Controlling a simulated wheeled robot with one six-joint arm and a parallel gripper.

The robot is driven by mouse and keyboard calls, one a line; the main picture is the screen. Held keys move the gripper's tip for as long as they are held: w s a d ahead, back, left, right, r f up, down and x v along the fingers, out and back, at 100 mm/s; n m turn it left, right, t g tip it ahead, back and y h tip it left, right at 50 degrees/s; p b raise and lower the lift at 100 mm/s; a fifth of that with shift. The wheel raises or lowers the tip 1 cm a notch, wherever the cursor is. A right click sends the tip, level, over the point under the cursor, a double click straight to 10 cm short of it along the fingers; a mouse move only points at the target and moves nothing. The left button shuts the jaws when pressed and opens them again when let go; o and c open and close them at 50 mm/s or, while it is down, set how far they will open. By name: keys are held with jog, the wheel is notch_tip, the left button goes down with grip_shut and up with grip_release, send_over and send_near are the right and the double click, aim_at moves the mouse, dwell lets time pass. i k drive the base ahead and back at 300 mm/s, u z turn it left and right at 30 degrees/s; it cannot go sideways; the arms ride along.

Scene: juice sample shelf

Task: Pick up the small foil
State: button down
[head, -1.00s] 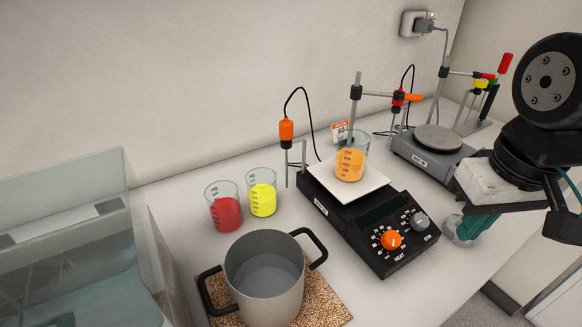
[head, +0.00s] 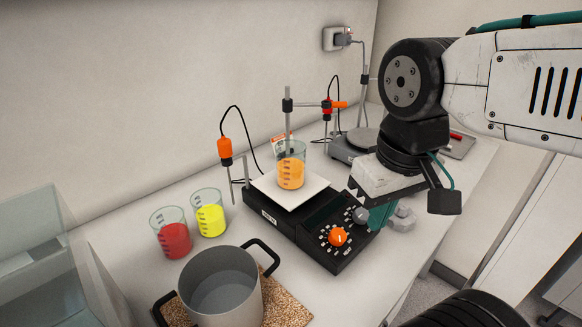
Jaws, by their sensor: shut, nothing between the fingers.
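A small pale grey, crumpled-looking lump (head: 402,217) lies on the bench to the right of the black hotplate, in the head view. It may be the small foil; its surface is too small to tell. My gripper (head: 379,215), with teal fingers pointing down, is shut and empty. It is just left of the lump in the picture, close to the hotplate's right side. The fingers partly overlap the lump's left side. I cannot tell whether they touch it.
The hotplate (head: 318,252) carries a beaker of orange liquid (head: 291,172). Red (head: 173,240) and yellow (head: 210,220) beakers and a metal pot (head: 222,293) stand left. A second hotplate (head: 345,150) is behind. The bench's right edge is near the lump.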

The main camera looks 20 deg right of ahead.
aim_at(403, 219)
jog(key=z, duration=1.5)
jog(key=k, duration=1)
jog(key=u, duration=0.9)
jog(key=i, duration=0.5)
jog(key=u, duration=0.05)
